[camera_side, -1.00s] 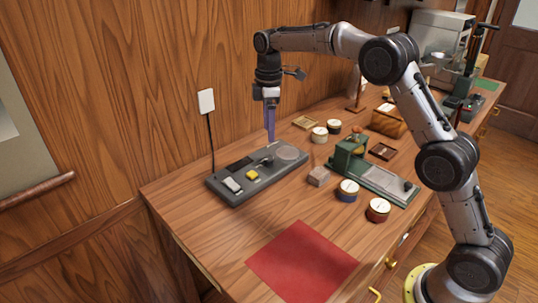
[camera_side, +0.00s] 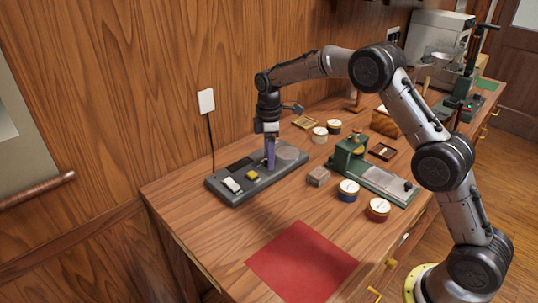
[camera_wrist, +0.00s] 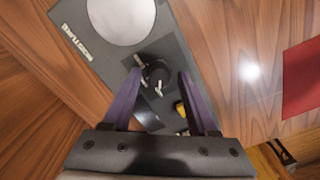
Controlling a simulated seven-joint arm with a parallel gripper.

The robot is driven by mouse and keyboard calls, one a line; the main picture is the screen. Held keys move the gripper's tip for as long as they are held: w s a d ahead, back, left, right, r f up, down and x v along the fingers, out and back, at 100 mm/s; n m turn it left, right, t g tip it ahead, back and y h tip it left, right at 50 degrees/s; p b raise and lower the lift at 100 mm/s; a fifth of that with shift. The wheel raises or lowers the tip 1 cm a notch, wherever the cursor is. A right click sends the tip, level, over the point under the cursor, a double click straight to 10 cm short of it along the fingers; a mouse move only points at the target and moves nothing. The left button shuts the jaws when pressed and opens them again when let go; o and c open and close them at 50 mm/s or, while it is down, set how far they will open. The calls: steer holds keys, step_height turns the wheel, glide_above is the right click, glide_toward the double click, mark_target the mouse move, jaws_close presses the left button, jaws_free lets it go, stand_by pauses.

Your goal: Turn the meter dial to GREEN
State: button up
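The grey meter (camera_side: 228,190) lies on the bench by the wall, with a round pale plate and a yellow button (camera_side: 252,175). The plate (camera_wrist: 120,16) and meter body (camera_wrist: 88,52) also show in the wrist view. The black dial (camera_wrist: 156,74) sits in the wrist view close to and between my two purple fingertips. My gripper (camera_side: 270,166) points straight down over the meter, its fingers low at the panel. The fingers are apart, with gaps beside the dial. In the side view they hide the dial. I cannot make out its setting or a green mark.
A red cloth (camera_side: 302,262) lies at the bench's front. Bare wood lies between the meter and the cloth.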

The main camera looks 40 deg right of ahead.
jaws_close()
steer(key=shift+m, duration=0.3)
steer(key=m, duration=1.1)
steer(key=shift+r, duration=0.1)
stand_by(0.5)
steer(key=shift+o, duration=1.1)
jaws_free()
